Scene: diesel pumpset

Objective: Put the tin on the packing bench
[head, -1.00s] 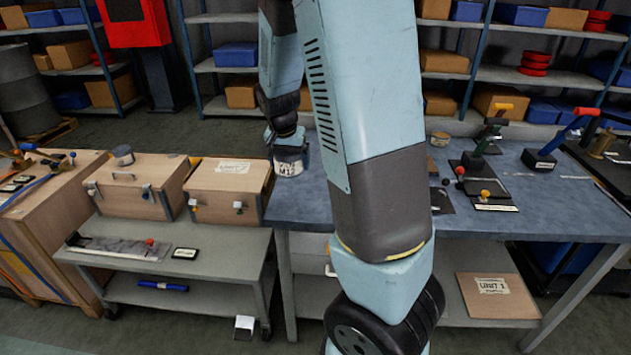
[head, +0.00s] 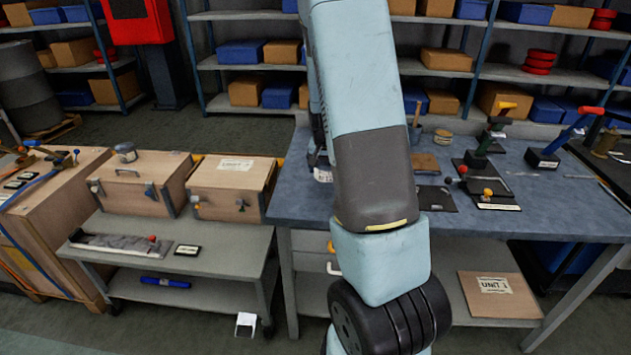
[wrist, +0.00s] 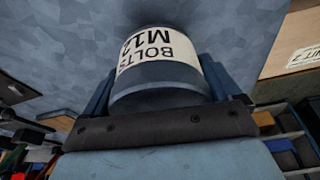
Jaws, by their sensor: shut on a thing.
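The tin (wrist: 150,92) is dark grey-blue with a white label reading "BOLTS M12". In the wrist view it sits between the two fingers of my gripper (wrist: 158,85), which is shut on it. In the head view my arm hides most of the gripper, and only a bit of the tin's white label (head: 322,174) shows beside the arm. The tin is over the left part of the blue-grey bench (head: 300,198), whose top also fills the background of the wrist view (wrist: 60,45). I cannot tell whether the tin touches the bench top.
Hand tools and fixtures (head: 484,165) stand on the bench's right half. A brush pot (head: 415,135) and a round container (head: 443,138) are at the back.

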